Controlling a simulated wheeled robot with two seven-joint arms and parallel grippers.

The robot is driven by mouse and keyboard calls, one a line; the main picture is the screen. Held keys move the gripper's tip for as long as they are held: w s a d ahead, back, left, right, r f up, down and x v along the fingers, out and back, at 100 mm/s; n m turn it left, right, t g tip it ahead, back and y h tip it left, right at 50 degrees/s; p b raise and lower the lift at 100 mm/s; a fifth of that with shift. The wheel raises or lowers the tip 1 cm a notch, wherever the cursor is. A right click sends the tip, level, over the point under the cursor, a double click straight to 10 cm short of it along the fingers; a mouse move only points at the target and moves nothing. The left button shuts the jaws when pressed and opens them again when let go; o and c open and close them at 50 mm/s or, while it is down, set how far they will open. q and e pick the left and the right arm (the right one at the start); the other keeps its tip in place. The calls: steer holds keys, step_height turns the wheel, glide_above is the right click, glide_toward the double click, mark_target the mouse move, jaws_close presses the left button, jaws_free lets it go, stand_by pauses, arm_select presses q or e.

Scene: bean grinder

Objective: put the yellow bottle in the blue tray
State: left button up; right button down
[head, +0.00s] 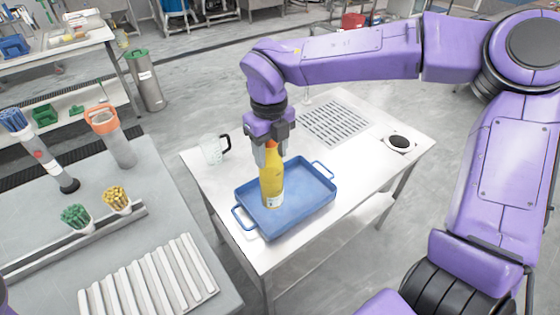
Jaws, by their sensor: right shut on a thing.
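The yellow bottle (271,184) is upright in the head view, over the inside of the blue tray (312,201). My right gripper (270,160) is shut on the upper part of the bottle from above. The bottle's base overlaps the tray floor in the picture; I cannot tell whether it touches it. The tray is a shallow rectangle with a looped handle at each end, lying on the white table. My left gripper is not in view.
A clear jug with a black handle (214,149) stands left of the tray. A metal grate (337,123) and a round black-and-white piece (399,142) are behind and to the right. A grey counter (150,226) with several cups and a ribbed rack is at left.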

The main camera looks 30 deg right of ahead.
steer(key=w+d+f+p, duration=0.2)
steer(key=w+d+f, duration=0.3)
steer(key=f, duration=0.5)
steer(key=shift+w+d, duration=0.2)
steer(key=shift+w, duration=0.05)
steer(key=shift+f, duration=0.15)
steer(key=shift+c, duration=2.3)
jaws_free()
step_height(320, 180, up, 12)
steer(key=b, duration=0.1)
steer(key=shift+s, duration=0.1)
